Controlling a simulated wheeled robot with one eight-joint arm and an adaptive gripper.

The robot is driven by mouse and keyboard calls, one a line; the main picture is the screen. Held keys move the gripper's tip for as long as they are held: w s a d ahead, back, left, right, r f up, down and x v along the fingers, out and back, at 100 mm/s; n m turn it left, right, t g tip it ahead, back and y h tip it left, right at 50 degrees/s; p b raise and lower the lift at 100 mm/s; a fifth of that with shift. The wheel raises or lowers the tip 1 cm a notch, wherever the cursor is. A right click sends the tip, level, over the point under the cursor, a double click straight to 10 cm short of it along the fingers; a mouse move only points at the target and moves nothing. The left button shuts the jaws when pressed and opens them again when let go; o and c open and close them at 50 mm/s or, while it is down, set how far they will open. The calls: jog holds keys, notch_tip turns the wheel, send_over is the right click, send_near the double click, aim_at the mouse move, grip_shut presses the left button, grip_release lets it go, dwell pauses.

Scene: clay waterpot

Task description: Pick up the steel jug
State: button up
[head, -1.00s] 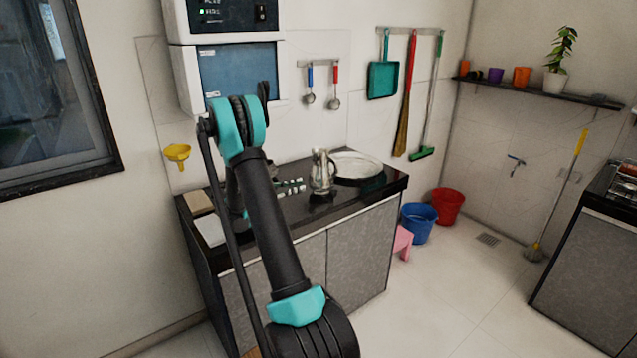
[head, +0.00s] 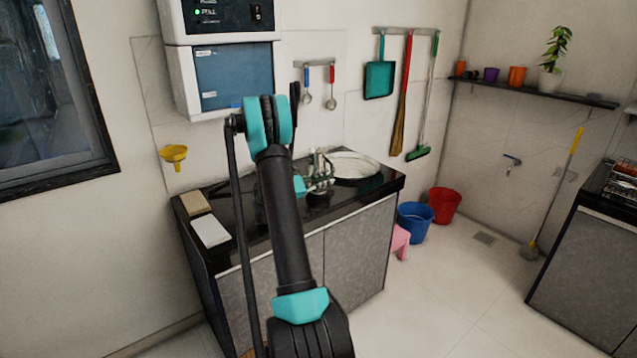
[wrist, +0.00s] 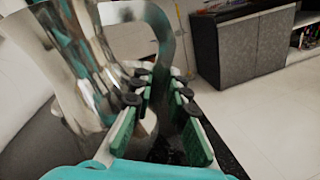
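The steel jug (head: 318,160) stands upright on the black counter and is partly hidden by my gripper (head: 320,184). In the wrist view, the shiny jug body (wrist: 68,62) fills the left side, and its curved handle (wrist: 168,42) loops to the right. In that view my gripper (wrist: 160,95) is open, with green-padded fingers apart. The lower part of the handle runs down between the fingers, with the jug body just left of the left finger. I cannot tell whether either finger touches the jug.
A round metal plate (head: 355,165) lies on the counter right behind the jug. A tan block (head: 194,203) and a white block (head: 210,231) lie at the counter's left end. A white wall unit (head: 222,75) hangs above. The floor to the right is mostly clear.

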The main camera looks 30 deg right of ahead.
jog(key=shift+s+d, duration=0.1)
jog(key=shift+d, duration=0.75)
grip_shut()
